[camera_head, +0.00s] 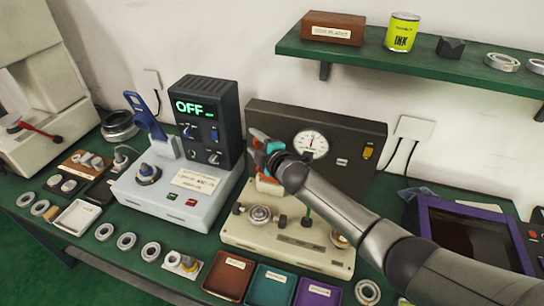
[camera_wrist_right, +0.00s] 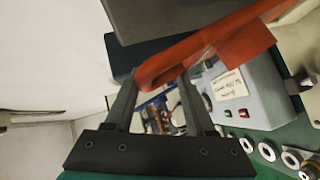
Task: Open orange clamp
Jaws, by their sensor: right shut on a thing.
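The orange clamp (camera_head: 258,137) is mostly hidden in the head view, behind my right gripper (camera_head: 268,149) and its arm. It stands at the beige fixture base (camera_head: 288,246), in front of the dark gauge panel. In the right wrist view its long orange handle (camera_wrist_right: 215,42) runs from the middle up to the top right. My right gripper also shows there (camera_wrist_right: 158,84), with its two dark fingers at the handle's near end and shut on it. The clamp's lower part is hidden. My left gripper is not in view.
The gauge panel (camera_head: 365,135) stands close behind my right gripper. To the left is a grey device (camera_head: 205,203) with a display reading OFF. Brown (camera_head: 230,274), teal (camera_head: 270,287) and purple (camera_head: 318,293) trays lie in front. A green shelf (camera_head: 400,65) hangs above.

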